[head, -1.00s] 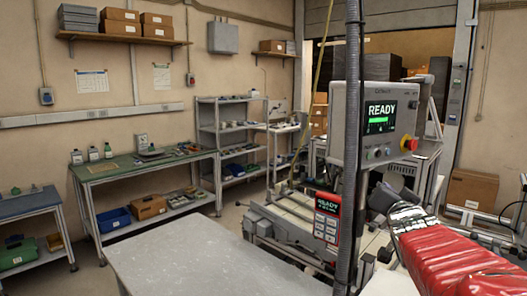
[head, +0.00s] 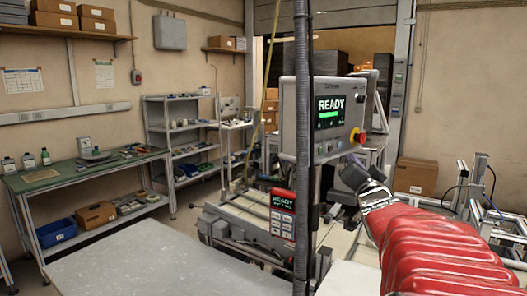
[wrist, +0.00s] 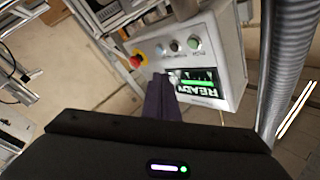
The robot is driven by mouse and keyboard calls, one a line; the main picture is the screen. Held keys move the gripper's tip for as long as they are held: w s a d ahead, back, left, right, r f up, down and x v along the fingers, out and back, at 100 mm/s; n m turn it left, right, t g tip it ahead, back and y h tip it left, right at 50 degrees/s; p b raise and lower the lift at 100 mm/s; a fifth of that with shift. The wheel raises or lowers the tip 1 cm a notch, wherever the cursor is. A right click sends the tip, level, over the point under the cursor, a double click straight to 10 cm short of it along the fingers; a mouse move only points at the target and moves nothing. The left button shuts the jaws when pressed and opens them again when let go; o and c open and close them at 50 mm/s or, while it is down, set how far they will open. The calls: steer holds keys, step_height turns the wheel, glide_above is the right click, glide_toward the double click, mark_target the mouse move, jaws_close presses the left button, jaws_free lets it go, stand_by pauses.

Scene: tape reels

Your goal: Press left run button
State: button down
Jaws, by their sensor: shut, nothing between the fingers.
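The grey control box (head: 300,100) stands upright in the head view, its screen (head: 330,112) reading READY. A row of small buttons (head: 330,148) sits under the screen, with a red-and-yellow stop knob (head: 358,137) at its right end. In the wrist view the box (wrist: 228,50) appears upside down. It shows a green round button (wrist: 194,43), other round buttons (wrist: 175,46) and the red stop knob (wrist: 137,61). My gripper (wrist: 160,82) is shut and empty, its dark fingers overlapping the screen's edge; contact is not visible. In the head view it (head: 350,168) is just below and right of the buttons.
A ribbed grey hose (head: 302,200) hangs in front of the box's left side. A smaller red-framed READY keypad (head: 282,215) is below left. A grey table (head: 140,265) fills the lower left. Metal frames (head: 478,195) stand at the right.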

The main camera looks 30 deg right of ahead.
steer(key=w+a, duration=0.1)
steer(key=w, duration=0.6)
steer(key=shift+w+a, duration=0.2)
steer(key=shift+w, duration=0.05)
stand_by(1.8)
steer(key=shift+w+a, duration=0.1)
steer(key=shift+w, duration=0.25)
steer(key=shift+w+a+r, duration=0.15)
steer(key=shift+w+a, duration=0.05)
steer(key=shift+w, duration=0.4)
stand_by(1.7)
steer(key=shift+s, duration=0.2)
steer(key=shift+s+a+f, duration=0.1)
steer(key=shift+s+f, duration=0.1)
steer(key=shift+s, duration=0.15)
steer(key=shift+s+d, duration=0.2)
steer(key=shift+s, duration=0.65)
steer(key=shift+s+d, duration=0.2)
steer(key=shift+s, duration=0.65)
steer(key=shift+s+d, duration=0.2)
steer(key=shift+s, duration=0.65)
